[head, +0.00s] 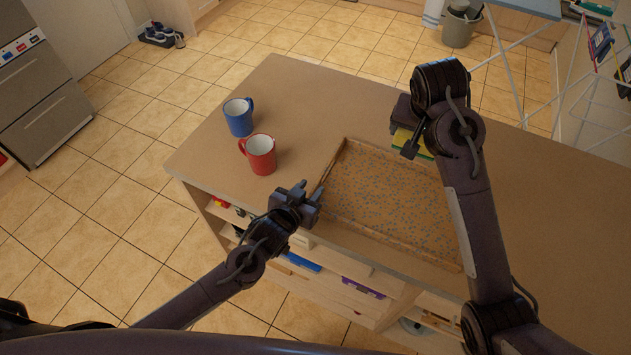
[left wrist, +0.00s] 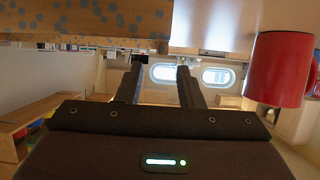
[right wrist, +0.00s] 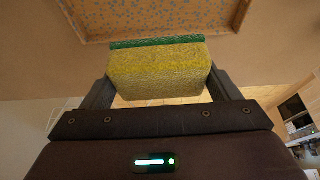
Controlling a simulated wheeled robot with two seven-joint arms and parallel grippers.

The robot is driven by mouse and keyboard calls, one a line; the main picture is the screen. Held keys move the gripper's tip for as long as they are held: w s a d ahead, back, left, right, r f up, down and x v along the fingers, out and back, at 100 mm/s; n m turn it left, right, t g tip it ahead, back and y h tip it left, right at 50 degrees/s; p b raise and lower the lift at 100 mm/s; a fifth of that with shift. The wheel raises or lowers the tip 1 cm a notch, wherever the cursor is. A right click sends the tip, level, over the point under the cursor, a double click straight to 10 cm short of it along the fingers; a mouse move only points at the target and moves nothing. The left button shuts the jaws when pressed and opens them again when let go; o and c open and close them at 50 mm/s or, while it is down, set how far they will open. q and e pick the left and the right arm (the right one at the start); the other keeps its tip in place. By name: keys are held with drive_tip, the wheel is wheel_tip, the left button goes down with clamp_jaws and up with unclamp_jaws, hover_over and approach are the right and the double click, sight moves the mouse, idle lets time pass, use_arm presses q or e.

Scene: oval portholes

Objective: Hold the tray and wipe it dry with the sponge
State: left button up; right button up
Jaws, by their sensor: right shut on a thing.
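The brown tray (head: 385,195), covered in blue-grey spots, lies flat on the counter; its raised rim shows in the right wrist view (right wrist: 85,28). My left gripper (head: 311,196) is beside the tray's left rim, near the front left part. Its fingers are apart with nothing between them in the left wrist view (left wrist: 158,84), where the spotted tray (left wrist: 80,18) is at upper left. My right gripper (head: 407,142) is shut on the yellow and green sponge (right wrist: 158,72), over the tray's far right part. In the head view the sponge (head: 421,150) is partly hidden by the gripper.
A red mug (head: 259,157) and a blue mug (head: 238,118) stand on the counter (head: 290,95) left of the tray. The red mug (left wrist: 279,70) is close to my left gripper. Shelves with various items sit under the counter's front edge. Bare counter lies behind the tray.

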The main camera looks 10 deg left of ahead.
use_arm(q)
drive_tip(key=shift+x, duration=2.5)
clamp_jaws()
use_arm(e)
approach(396, 195)
drive_tip(key=x, duration=0.4)
drive_tip(key=shift+w+f, duration=0.15)
drive_tip(key=shift+f, duration=0.2)
